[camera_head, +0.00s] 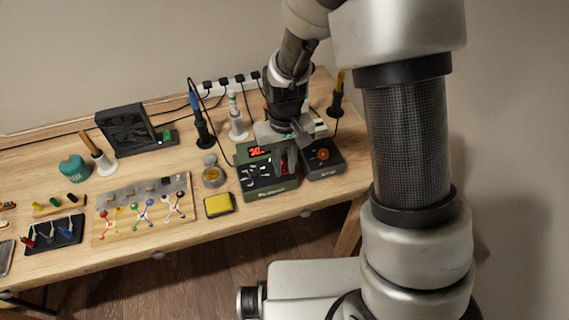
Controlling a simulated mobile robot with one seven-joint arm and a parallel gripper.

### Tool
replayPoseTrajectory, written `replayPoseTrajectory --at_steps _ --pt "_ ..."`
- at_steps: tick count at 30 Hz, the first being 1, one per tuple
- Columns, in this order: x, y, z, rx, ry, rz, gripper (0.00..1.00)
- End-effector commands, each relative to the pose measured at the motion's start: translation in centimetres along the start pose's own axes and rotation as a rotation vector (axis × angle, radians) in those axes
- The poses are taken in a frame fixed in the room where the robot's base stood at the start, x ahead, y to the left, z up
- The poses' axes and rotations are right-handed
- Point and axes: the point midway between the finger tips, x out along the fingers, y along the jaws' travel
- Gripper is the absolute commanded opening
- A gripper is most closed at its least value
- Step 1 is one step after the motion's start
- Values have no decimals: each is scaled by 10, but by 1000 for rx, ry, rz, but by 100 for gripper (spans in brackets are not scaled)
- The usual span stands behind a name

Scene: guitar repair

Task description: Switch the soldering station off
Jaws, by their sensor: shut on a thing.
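The soldering station (262,181) is a dark green box on the right part of the bench, with a lit red display (257,151) and small controls on its front. My gripper (289,157) points down at the right side of this station's face. Its jaws are shut at a small red part there, which looks like the switch (285,167). The fingers cover much of this part, and its position cannot be read.
A yellow sponge (219,205) and a small round tin (213,175) lie left. Iron holders with cables (203,128) stand behind. A black fan unit (124,130) is farther left.

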Motion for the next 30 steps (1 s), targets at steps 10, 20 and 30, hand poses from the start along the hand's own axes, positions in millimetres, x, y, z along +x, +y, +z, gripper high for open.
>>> replayPoseTrajectory --at_steps 10,20,30 --pt "-6 0 -8 0 -218 0 0" --pt "-4 0 -10 0 -293 0 0" --pt "-4 0 -10 0 -291 0 38"
